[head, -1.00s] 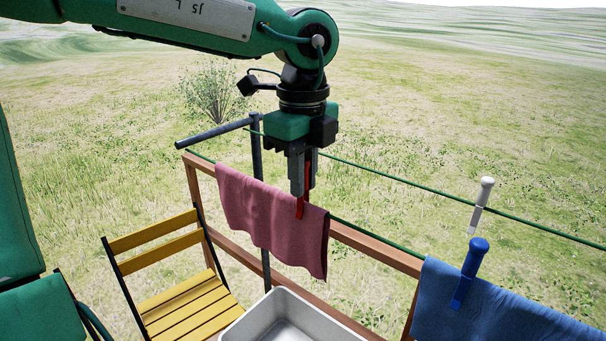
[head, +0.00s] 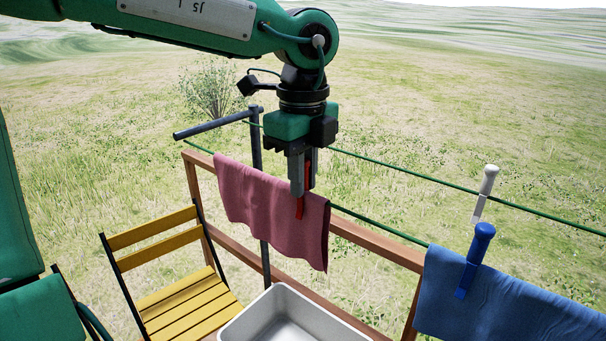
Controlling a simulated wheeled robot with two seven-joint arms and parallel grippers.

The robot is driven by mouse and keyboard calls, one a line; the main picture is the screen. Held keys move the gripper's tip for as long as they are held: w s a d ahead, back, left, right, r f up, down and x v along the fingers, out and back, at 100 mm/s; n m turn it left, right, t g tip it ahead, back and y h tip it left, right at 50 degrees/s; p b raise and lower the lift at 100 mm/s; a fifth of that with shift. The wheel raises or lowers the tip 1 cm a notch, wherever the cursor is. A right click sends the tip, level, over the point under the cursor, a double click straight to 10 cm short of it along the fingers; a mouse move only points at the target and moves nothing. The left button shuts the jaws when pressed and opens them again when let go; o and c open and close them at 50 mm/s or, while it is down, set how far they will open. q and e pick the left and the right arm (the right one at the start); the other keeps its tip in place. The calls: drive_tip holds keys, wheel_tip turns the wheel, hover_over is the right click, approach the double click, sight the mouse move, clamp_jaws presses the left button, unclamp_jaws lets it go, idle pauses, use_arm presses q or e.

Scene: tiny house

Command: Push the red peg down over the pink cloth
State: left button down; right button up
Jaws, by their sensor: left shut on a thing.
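The pink cloth (head: 262,213) hangs folded over the near green line. My left gripper (head: 302,185) points down above the cloth's right part and is shut on the red peg (head: 300,208). The peg's lower end shows against the front of the cloth near its top edge. Its upper part is mostly hidden between the fingers. I cannot tell how far the peg straddles the line. My right gripper is not in view.
A blue cloth (head: 500,300) with a blue peg (head: 474,262) hangs at the right. A white peg (head: 485,195) is on the far line. A pale basin (head: 235,327), a yellow chair (head: 180,300) and a wooden railing (head: 375,246) are below. A dark post (head: 257,170) stands left of the gripper.

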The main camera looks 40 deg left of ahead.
use_arm(q)
drive_tip(key=c, duration=1.3)
unclamp_jaws()
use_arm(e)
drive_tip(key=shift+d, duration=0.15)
use_arm(q)
drive_tip(key=shift+r, duration=0.55)
wheel_tip(320, 180, up, 23)
drive_tip(key=p, duration=0.9)
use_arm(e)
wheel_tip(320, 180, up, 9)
